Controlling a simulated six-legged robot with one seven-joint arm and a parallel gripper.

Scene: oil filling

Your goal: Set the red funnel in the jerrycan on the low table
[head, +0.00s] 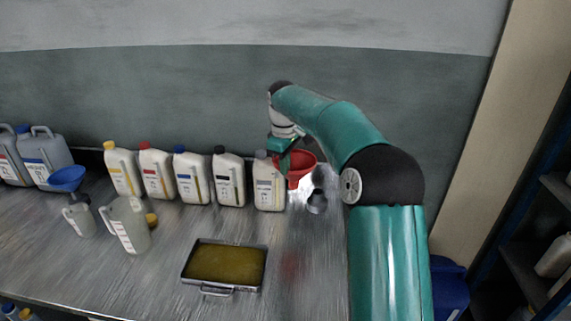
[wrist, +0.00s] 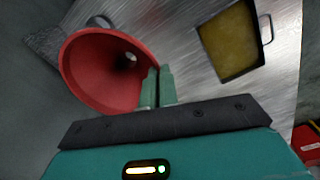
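The red funnel (head: 304,167) is beside my gripper (head: 284,152) above the back right of the metal bench. In the wrist view the funnel (wrist: 88,75) shows its wide mouth and dark spout hole. My gripper's two green fingers (wrist: 158,86) are close together at the funnel's rim, one on each side, and appear shut on it. No jerrycan on a low table can be made out for certain. A red object with a white label (wrist: 307,145) is cut off at the wrist view's right edge; I cannot tell what it is.
Several white oil bottles (head: 229,180) stand in a row on the bench (head: 180,235). A tray of brown oil (head: 224,264) lies in front. A small grey metal vessel (head: 316,201) stands near the funnel. A blue funnel (head: 67,178) and jugs are at left; shelves (head: 535,240) at right.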

